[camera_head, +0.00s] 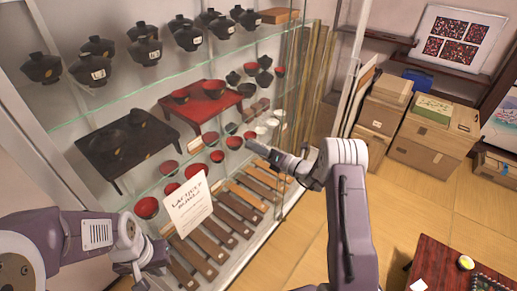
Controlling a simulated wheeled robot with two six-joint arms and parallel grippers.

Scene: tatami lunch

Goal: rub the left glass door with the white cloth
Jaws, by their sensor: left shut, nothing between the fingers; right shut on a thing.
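The glass front of a display cabinet fills the left and middle of the head view. The left glass door (100,190) is clear, and a white paper sign (188,207) shows at its lower part. My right gripper (258,149) is shut and points left, close to the glass; whether it touches cannot be told. The white cloth cannot be made out clearly; what the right fingers hold is mostly hidden by the gripper. My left gripper (146,284) is low at the bottom edge, in front of the cabinet, shut and empty, its tips partly cut off.
Behind the glass, shelves carry black lidded bowls (97,73), a red low table (205,105), a black low table (125,143) and several red bowls (147,207). Cardboard boxes (432,130) stand at right. A red table (440,270) is at lower right. Floor between is clear.

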